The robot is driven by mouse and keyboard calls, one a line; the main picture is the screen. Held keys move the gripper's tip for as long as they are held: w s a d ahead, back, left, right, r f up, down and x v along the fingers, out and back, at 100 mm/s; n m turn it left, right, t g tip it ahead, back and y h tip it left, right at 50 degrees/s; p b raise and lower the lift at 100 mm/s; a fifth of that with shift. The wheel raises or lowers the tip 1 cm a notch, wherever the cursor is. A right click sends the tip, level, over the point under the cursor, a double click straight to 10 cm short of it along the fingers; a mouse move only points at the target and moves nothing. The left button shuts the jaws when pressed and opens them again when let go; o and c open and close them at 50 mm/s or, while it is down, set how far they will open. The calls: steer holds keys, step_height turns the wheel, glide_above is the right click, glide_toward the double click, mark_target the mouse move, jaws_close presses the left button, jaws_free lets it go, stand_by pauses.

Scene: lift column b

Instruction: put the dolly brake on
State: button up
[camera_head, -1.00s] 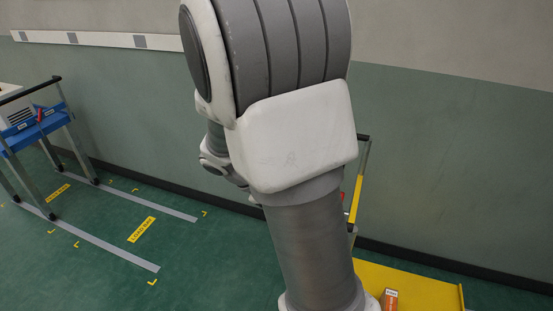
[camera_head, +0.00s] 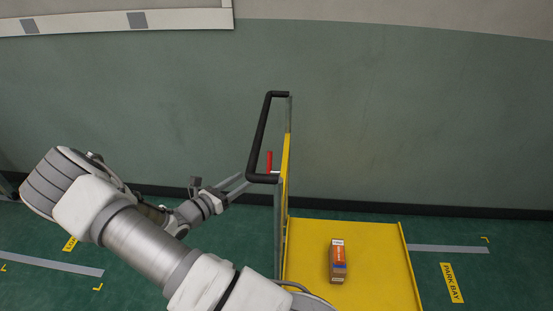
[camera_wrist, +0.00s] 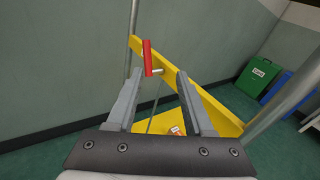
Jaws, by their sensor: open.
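The yellow dolly (camera_head: 376,262) stands on the green floor, with a black push handle (camera_head: 263,137) rising at its left end. A red brake lever (camera_head: 269,161) stands upright by the handle frame. In the wrist view the red lever (camera_wrist: 147,58) sits on a short pin on the yellow crossbar (camera_wrist: 190,88). My gripper (camera_head: 240,184) is just left of the handle frame, open and empty. In the wrist view its two fingers (camera_wrist: 154,88) point toward the lever, which appears beyond and between the fingertips, apart from them.
An orange and brown box (camera_head: 338,261) lies on the dolly deck. Metal handle posts (camera_wrist: 290,100) stand close to the gripper on both sides. Green and blue bins (camera_wrist: 258,76) stand by the far wall. A yellow "PARK BAY" floor label (camera_head: 451,283) lies right of the dolly.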

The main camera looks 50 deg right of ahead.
mark_target(271, 158)
steer(key=w+d+f+n+b, duration=0.1)
steer(key=d, duration=0.5)
steer(key=w+d+t+b, duration=0.1)
steer(key=d, duration=0.5)
steer(key=w+d+f+n+b, duration=0.1)
steer(key=d, duration=0.5)
steer(key=shift+w+f+n+t+h, duration=0.3)
steer(key=shift+w+f+t, duration=0.05)
steer(key=shift+t, duration=0.05)
jaws_close()
stand_by(0.7)
